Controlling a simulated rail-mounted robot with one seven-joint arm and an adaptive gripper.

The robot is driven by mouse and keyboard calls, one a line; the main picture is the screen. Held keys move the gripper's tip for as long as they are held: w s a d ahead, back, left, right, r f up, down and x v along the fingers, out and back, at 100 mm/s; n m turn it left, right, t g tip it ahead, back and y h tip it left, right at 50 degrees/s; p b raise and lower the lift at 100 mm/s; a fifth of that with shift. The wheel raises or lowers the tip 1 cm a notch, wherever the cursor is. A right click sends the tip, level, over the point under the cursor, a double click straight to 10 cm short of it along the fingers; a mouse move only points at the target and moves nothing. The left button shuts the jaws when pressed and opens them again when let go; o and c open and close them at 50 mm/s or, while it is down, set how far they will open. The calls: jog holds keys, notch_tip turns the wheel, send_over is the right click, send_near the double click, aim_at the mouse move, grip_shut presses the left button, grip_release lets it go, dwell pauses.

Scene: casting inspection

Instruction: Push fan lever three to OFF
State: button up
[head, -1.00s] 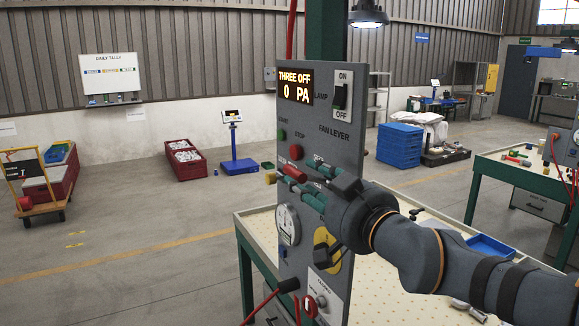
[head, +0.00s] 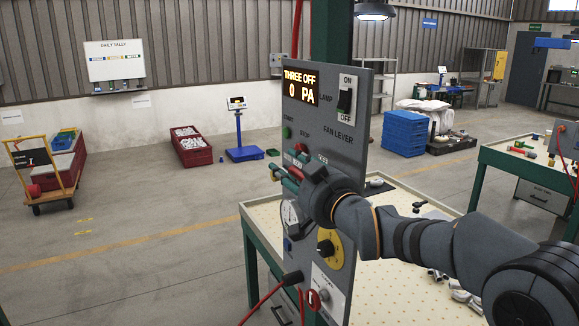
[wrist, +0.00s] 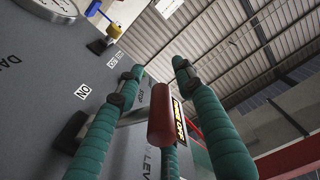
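The grey fan panel (head: 350,145) stands upright on the bench. Its display (head: 300,86) reads THREE OFF and 0 PA. The red lever handle (head: 296,171) is at the panel's face below the buttons, partly hidden by my gripper. My gripper (head: 281,177) has green fingers reaching to the left around the handle. In the wrist view my gripper (wrist: 158,68) is open, with the red handle (wrist: 160,115) between the spread fingers and gaps visible on both sides. An ON label (wrist: 85,92) shows on the panel. Whether any finger touches the handle is unclear.
A lamp switch (head: 345,101) sits at the panel's upper right. A yellow dial plate (head: 336,249) and a gauge (head: 290,215) lie below my gripper. Red cables (head: 262,303) hang at the lower front.

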jog(key=shift+c, duration=0.8)
jog(key=c, duration=0.7)
grip_shut()
